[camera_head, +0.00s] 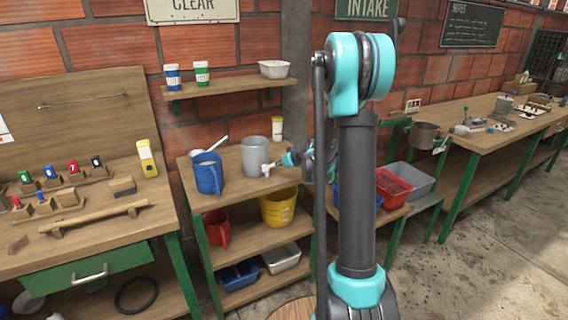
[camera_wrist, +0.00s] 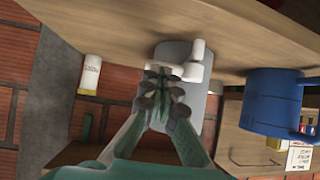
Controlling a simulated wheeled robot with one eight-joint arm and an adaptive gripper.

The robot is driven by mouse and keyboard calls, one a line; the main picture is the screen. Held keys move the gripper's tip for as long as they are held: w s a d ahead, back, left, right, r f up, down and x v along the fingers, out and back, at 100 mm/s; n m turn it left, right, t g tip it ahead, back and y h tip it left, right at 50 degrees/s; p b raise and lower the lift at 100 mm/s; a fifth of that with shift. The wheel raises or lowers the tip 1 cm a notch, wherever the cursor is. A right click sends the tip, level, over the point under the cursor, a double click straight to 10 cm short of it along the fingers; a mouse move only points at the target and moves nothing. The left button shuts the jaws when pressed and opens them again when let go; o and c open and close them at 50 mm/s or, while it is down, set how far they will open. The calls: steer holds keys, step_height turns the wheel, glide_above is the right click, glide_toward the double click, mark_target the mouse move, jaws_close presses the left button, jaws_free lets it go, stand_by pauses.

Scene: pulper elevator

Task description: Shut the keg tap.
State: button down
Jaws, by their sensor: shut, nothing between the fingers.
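The keg (camera_head: 254,153) is a grey cylinder standing on the middle table. A pale tap (camera_head: 266,171) sticks out low on its side, and its state is not clear at this size. In the wrist view the keg (camera_wrist: 206,103) appears upside down, with the white tap (camera_wrist: 197,50) near the table. My gripper (camera_head: 283,160) is just right of the tap in the head view. In the wrist view my gripper (camera_wrist: 163,76) is shut and empty, its fingertips beside the tap and in front of the keg. I cannot tell whether they touch.
A blue jug (camera_head: 208,173) stands left of the keg, and it also shows in the wrist view (camera_wrist: 270,100). A white-and-yellow canister (camera_head: 277,130) stands behind. A shelf (camera_head: 225,87) hangs above. A yellow bucket (camera_head: 278,207) sits on the lower shelf.

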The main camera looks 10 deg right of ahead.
steer(key=shift+w+a+f, duration=0.2)
steer(key=shift+w+f, duration=0.1)
steer(key=shift+w, duration=0.1)
steer(key=shift+w+a+f, duration=0.1)
steer(key=shift+w+f, duration=0.15)
steer(key=shift+w, duration=0.3)
steer(key=shift+s, duration=0.2)
steer(key=shift+s+a, duration=0.15)
steer(key=shift+s, duration=0.55)
